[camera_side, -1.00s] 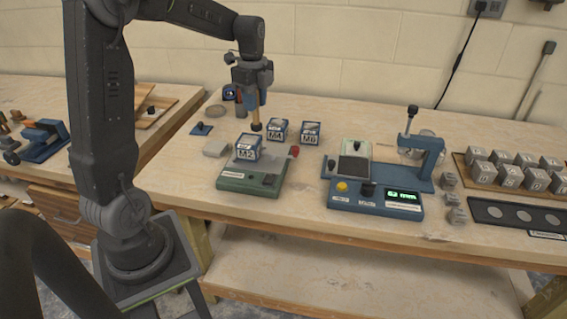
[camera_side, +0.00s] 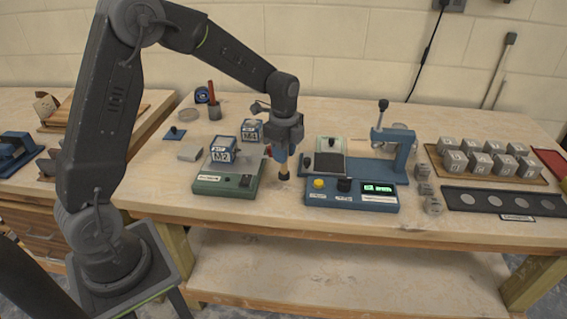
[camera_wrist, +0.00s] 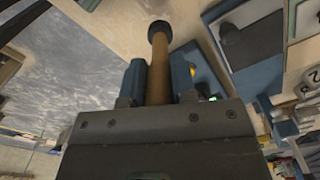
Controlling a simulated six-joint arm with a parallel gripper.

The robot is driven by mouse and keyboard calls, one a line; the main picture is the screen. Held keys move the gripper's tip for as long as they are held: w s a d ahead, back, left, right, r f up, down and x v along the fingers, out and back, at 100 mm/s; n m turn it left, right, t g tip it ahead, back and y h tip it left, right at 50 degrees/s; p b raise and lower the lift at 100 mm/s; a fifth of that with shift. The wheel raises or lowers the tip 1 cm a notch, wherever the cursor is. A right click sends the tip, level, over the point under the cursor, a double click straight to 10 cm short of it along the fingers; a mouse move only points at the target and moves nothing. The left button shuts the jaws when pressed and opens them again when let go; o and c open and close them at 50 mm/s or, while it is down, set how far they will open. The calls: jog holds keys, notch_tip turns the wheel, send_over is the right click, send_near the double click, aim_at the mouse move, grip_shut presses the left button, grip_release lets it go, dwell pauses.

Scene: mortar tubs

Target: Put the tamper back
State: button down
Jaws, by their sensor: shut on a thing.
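My gripper (camera_side: 281,156) is shut on the tamper (camera_wrist: 159,60), a tan rod with a dark round head. In the wrist view my gripper (camera_wrist: 159,78) has a blue finger on each side of the rod. In the side view the tamper's dark head (camera_side: 283,174) points down in the space between the green device and the blue device; whether it touches the bench is unclear. The tub M2 (camera_side: 222,151) sits on the green device (camera_side: 222,186). The tub M4 (camera_side: 250,132) stands behind on the bench. The M6 tub is hidden behind my arm.
The blue device (camera_side: 333,197) with a lit display is close on the right. A grey cup (camera_side: 214,113) holding a red-handled tool stands at the back left. Grey cubes (camera_side: 490,152) fill a tray at right. The bench front (camera_side: 260,212) is clear.

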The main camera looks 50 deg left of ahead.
aim_at(284, 172)
jog(key=shift+f, duration=1.8)
jog(key=shift+f, duration=0.2)
jog(key=c, duration=0.9)
grip_release()
jog(key=shift+c, duration=0.2)
